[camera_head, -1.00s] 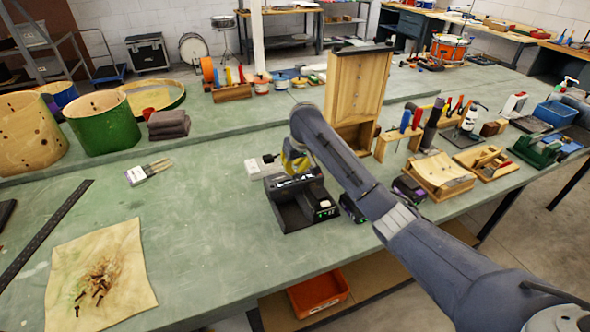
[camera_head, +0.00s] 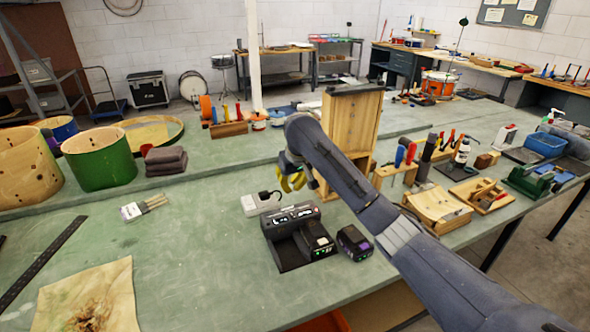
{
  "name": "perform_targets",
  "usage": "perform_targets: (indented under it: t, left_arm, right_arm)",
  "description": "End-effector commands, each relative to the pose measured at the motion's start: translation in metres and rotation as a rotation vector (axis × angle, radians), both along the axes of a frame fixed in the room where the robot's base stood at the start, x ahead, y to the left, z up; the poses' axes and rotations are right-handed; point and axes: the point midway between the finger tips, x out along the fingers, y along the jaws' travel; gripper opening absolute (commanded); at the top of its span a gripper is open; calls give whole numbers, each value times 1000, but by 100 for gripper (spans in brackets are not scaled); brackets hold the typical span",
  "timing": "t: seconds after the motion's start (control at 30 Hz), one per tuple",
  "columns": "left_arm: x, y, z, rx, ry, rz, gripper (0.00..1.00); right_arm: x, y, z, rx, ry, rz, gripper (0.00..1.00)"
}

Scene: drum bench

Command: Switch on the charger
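The black charger (camera_head: 283,258) sits on the green bench near the centre, with small light markings on its top panel. A dark battery (camera_head: 317,240) with small green lights is seated in its right part. Behind the charger lies a white socket block (camera_head: 255,207) with a black plug at its right end. My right gripper (camera_head: 293,183), with yellow parts at its fingers, is above the bench behind the charger, near the socket block and apart from the charger. My arm partly hides it, and its finger gap is unclear. My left gripper is out of view.
A second battery (camera_head: 354,243) stands just right of the charger, close to my forearm. A wooden cabinet (camera_head: 352,121) stands behind my arm. Wooden trays and tools fill the right side.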

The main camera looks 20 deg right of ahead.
Motion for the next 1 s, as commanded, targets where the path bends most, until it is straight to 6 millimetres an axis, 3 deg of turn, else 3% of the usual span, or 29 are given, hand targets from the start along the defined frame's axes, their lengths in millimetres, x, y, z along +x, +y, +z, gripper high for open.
perform_targets:
  t: [0.13,0.4,1.0]
  left_arm:
    - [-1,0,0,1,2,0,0]
    - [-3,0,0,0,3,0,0]
    - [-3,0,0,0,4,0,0]
  right_arm:
    - [-1,-1,29,-4,-5,1,0]
    - [-3,-2,58,-2,-2,-2,0]
    - [-5,-1,68,0,0,0,0]
